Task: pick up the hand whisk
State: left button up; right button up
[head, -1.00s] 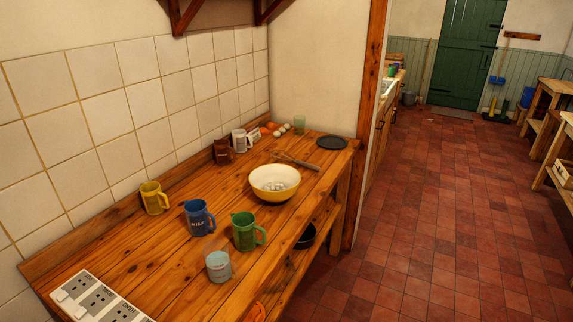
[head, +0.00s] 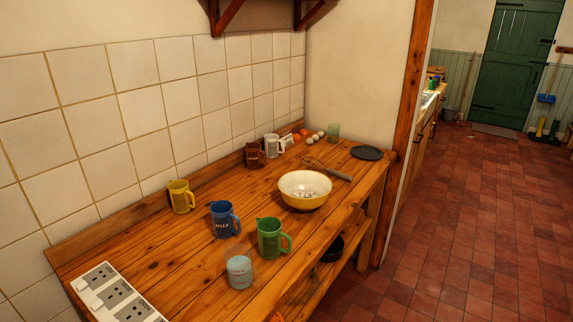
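The hand whisk (head: 337,173) lies on the wooden worktop (head: 200,255), behind the cream-and-yellow mixing bowl (head: 305,190). Its brown handle points right, and its wire end lies to the left, thin and hard to make out. The bowl stands in front of it and holds some small pale pieces. Neither of my grippers shows in the head view.
Near the whisk are a dark round plate (head: 367,153), eggs (head: 315,137), a green glass (head: 333,131), a white mug (head: 274,145) and a brown mug (head: 254,155). Blue (head: 224,219), green (head: 271,238) and yellow jugs (head: 181,196) stand nearer. The tiled floor (head: 470,240) at right is clear.

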aim_at(338, 174)
jog(key=i+l+u, duration=0.15)
jog(key=l, duration=0.2)
jog(key=i+l+u, duration=0.15)
jog(key=l, duration=0.2)
jog(key=i+l+u, duration=0.1)
jog(key=l, duration=0.25)
jog(key=i+l+u, duration=0.15)
jog(key=l, duration=0.25)
jog(key=i+l+u, duration=0.15)
jog(key=l, duration=0.25)
